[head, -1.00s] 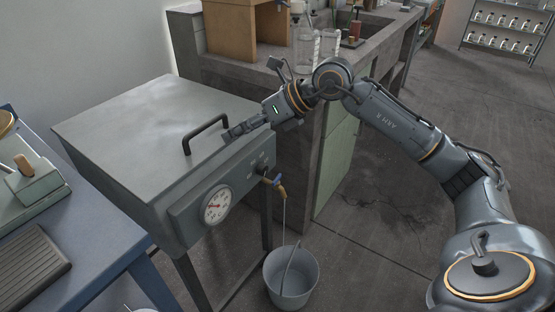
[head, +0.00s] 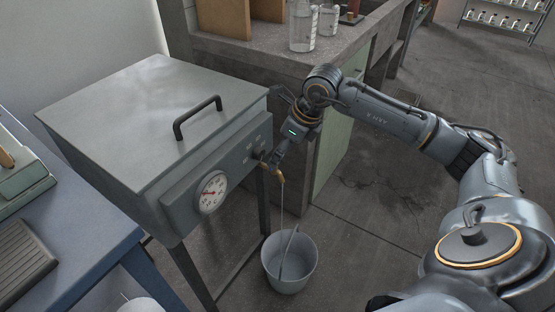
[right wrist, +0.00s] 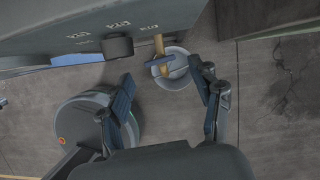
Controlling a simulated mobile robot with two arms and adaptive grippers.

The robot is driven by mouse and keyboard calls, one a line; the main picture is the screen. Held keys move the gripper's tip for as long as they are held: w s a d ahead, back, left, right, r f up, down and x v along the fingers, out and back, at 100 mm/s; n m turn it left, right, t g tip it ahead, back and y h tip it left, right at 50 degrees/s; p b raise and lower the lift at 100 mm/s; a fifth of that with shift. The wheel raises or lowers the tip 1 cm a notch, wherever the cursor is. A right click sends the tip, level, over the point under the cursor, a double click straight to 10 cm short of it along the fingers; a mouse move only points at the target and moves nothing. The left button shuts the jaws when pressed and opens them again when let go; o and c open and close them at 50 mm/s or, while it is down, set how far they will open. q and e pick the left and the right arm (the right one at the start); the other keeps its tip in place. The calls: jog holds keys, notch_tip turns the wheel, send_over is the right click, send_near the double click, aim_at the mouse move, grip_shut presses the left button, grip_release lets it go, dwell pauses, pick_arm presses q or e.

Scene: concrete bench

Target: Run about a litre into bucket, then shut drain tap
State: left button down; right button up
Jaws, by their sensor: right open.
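The grey metal tank (head: 120,105) has a brass drain tap (head: 272,170) low on its front right. The tap's blue handle (right wrist: 160,60) lies between my right gripper's fingers in the right wrist view. A thin stream (head: 282,205) runs from the spout into the grey bucket (head: 287,285) on the floor below. The water level in the bucket cannot be made out. My right gripper (head: 277,155) is open at the tap, its fingers (right wrist: 160,71) on either side of the handle and apart from it; in the head view it hides the handle. My left gripper is not in view.
A round dial gauge (head: 212,192) and a black lid handle (head: 197,117) stick out from the tank. A blue table (head: 95,235) stands at left. A concrete bench (head: 235,48) with glass bottles (head: 303,25) is behind. The floor right of the bucket is clear.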

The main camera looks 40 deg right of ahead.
jog(key=shift+x, duration=0.8)
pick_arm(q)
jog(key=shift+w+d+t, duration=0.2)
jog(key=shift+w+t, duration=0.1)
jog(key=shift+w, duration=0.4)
pick_arm(e)
jog(key=shift+x, duration=0.85)
jog(key=shift+r, duration=0.1)
jog(key=c, duration=1.1)
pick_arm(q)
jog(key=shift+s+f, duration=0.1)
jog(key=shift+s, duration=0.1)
pick_arm(e)
jog(key=shift+m+h, duration=0.3)
jog(key=shift+m, duration=0.4)
jog(key=shift+c, duration=0.2)
jog(key=o, duration=1.1)
jog(key=shift+o, duration=0.2)
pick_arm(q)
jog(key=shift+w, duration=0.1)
pick_arm(e)
jog(key=shift+r, duration=0.1)
